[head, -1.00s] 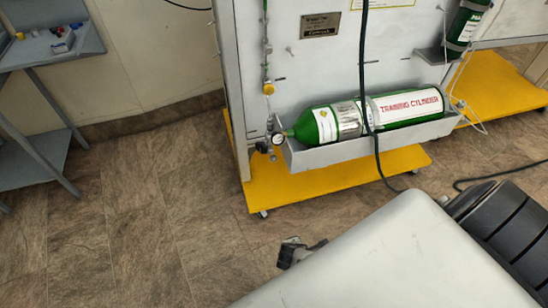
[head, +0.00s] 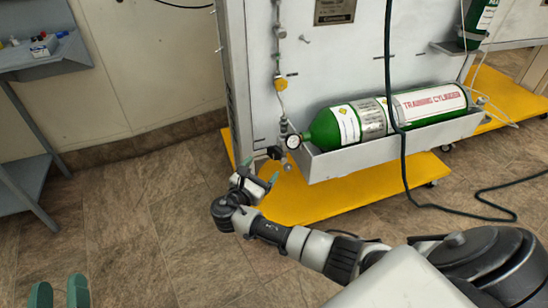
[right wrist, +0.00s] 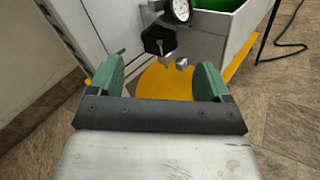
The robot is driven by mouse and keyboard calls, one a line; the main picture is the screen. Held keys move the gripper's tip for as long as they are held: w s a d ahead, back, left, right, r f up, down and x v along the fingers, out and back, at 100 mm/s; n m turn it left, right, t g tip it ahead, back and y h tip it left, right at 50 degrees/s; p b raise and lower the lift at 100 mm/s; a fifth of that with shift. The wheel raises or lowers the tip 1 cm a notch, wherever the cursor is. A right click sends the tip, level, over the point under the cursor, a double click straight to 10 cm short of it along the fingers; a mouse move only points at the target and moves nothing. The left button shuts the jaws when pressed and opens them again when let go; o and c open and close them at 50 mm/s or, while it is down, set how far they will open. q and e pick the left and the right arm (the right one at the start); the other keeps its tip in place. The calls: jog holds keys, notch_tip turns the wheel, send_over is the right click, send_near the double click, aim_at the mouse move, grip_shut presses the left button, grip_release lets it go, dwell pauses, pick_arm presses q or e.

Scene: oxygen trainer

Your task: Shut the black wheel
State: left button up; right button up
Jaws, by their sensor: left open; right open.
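The black wheel (head: 274,153) is a small dark knob on the valve assembly, left of the green cylinder's neck. In the right wrist view the black wheel (right wrist: 159,36) has a faceted rim and sits beyond the fingertips, roughly centred between them. My right gripper (head: 261,170) is open just in front of and below the wheel. Its green fingers also show in the right wrist view (right wrist: 161,80), apart with nothing between them. My left gripper (head: 59,291) shows two green fingers, apart and empty, at the lower left, far from the wheel.
A round gauge (head: 293,141) sits right beside the wheel. The green training cylinder (head: 350,122) lies in a grey tray (head: 385,152) on the panel, above a yellow base (head: 330,198). A black hose (head: 403,180) hangs at right. A grey shelf (head: 40,62) stands left; floor between is clear.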

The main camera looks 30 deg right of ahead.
aim_at(274, 155)
jog(key=b+x, duration=0.2)
jog(key=x, duration=0.5)
pick_arm(q)
jog(key=s+r+t+h, duration=0.2)
jog(key=s+r+t, duration=0.1)
jog(key=r+t, duration=0.3)
jog(key=shift+s+t+h, duration=0.3)
jog(key=shift+s, duration=0.1)
pick_arm(e)
jog(key=shift+w+d, duration=0.25)
jog(key=shift+d, duration=0.15)
pick_arm(q)
jog(key=shift+d+r, duration=0.1)
pick_arm(e)
jog(key=c, duration=0.9)
